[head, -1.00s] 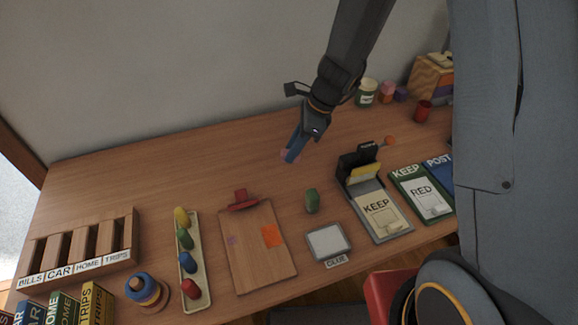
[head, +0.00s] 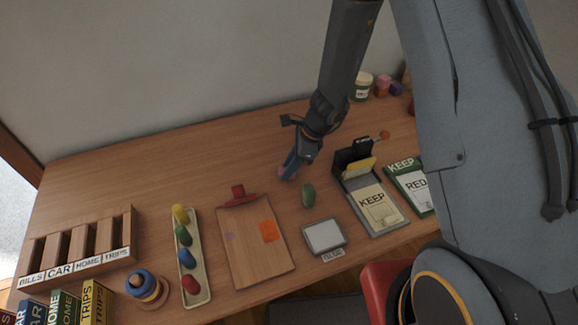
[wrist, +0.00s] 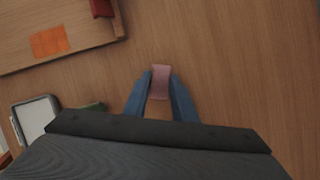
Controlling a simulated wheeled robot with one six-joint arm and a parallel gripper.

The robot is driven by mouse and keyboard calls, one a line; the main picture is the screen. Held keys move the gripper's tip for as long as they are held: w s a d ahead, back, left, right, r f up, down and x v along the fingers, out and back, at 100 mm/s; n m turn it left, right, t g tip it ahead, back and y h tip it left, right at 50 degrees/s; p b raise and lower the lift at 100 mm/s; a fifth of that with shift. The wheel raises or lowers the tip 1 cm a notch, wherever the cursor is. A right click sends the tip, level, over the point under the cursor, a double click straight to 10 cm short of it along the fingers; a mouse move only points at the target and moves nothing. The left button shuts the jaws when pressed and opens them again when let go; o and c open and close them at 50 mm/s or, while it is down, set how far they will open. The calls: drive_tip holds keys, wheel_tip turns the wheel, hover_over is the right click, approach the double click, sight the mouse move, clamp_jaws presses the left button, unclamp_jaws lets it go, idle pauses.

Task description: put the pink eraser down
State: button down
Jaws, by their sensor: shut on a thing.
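The pink eraser (wrist: 160,82) sits between the two blue fingertips of my gripper (wrist: 160,97) in the wrist view. In the head view my gripper (head: 288,172) points down over the bare wood between the clipboard and the KEEP holder, and only a bit of the eraser (head: 282,172) shows beside the fingers. The gripper is shut on the eraser. The wooden desk (head: 130,180) lies below. I cannot tell whether the eraser touches the desk or hangs just above it.
The clipboard (head: 250,255) with an orange note, a green object (head: 308,195), a white pad in a grey frame (head: 324,236) and the KEEP holder (head: 375,215) stand near my gripper. A tray of coloured pieces (head: 201,292) lies left. The back left of the desk is clear.

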drive_tip(key=shift+f, duration=0.1)
drive_tip(key=c, duration=1.5)
unclamp_jaws()
drive_tip(key=shift+o, duration=0.2)
